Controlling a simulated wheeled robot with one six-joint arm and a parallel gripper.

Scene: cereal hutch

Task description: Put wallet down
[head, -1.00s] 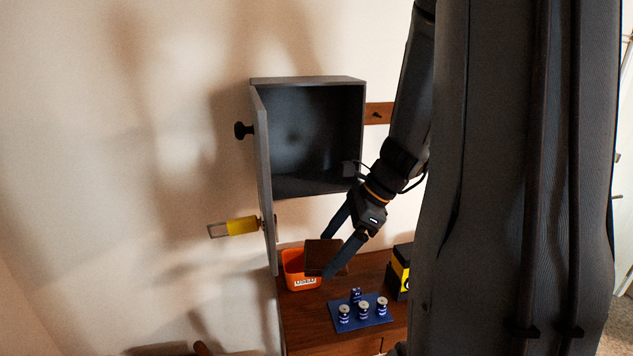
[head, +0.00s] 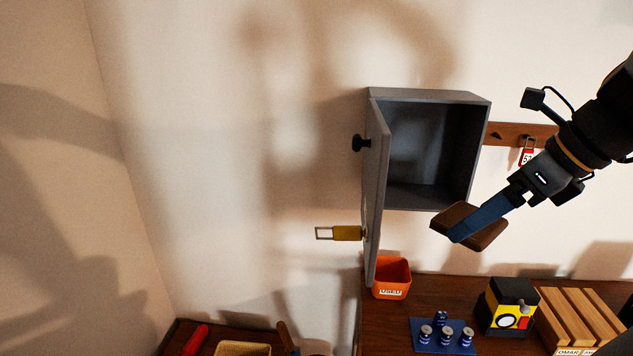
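The wallet (head: 490,236) is a flat brown piece, held tilted in the air. My gripper (head: 462,228) comes in from the right and is shut on it, with one blue-grey finger lying across its face; the other finger is mostly hidden. The wallet is just below and in front of the lower right corner of the open grey wall cabinet (head: 428,95). It is well above the wooden top (head: 385,330) and touches nothing but my gripper.
The cabinet door (head: 376,190) stands open, with a yellow padlock (head: 347,233) beside it. An orange bin (head: 391,279), a blue mat (head: 428,348) with batteries, a yellow-black camera (head: 507,307) and a slatted wooden box (head: 582,315) occupy the top. A red tag (head: 527,155) hangs on the rail.

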